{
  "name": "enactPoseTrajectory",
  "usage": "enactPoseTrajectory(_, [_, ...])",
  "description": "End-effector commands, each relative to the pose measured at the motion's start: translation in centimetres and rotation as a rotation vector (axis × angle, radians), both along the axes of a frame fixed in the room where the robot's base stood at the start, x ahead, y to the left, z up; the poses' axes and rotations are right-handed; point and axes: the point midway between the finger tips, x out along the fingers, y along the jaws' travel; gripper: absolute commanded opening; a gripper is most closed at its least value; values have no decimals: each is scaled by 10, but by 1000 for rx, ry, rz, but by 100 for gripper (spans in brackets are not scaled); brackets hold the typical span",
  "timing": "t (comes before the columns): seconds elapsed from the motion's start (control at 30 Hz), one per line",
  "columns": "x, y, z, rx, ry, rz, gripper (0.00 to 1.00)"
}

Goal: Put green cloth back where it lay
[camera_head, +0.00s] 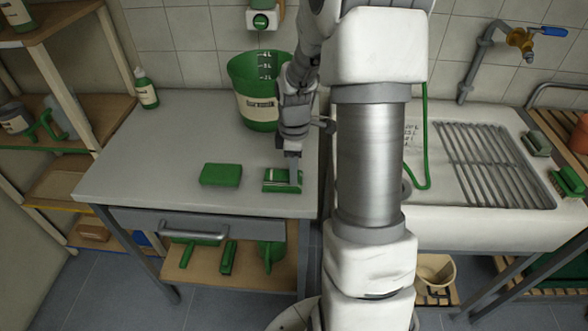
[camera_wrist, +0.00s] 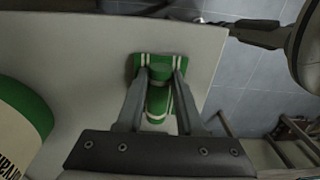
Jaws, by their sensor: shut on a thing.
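The green cloth (camera_head: 273,185), folded and with pale stripes, is at the front right of the grey worktop (camera_head: 130,165). My gripper (camera_head: 294,180) reaches down to it from above. In the wrist view the cloth (camera_wrist: 142,64) shows behind and between the fingers of my gripper (camera_wrist: 161,76), which are shut on a raised green part of it. The fingers hide some of the cloth. I cannot tell whether its underside touches the worktop.
A plain green block (camera_head: 221,174) lies left of the cloth. A green bucket (camera_head: 240,75) stands behind, and a green bottle (camera_head: 146,88) at the back left. A white sink (camera_head: 440,215) is at right.

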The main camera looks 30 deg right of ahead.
Motion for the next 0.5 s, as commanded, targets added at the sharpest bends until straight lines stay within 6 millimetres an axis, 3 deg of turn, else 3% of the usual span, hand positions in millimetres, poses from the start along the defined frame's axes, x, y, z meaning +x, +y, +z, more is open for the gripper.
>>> enactPoseTrajectory(0.03, [0,0,-1,0,0,0,42])
enactPoseTrajectory(0.17, [0,0,-1,0,0,0,65])
enactPoseTrajectory(0.5, [0,0,3,0,0,0,66])
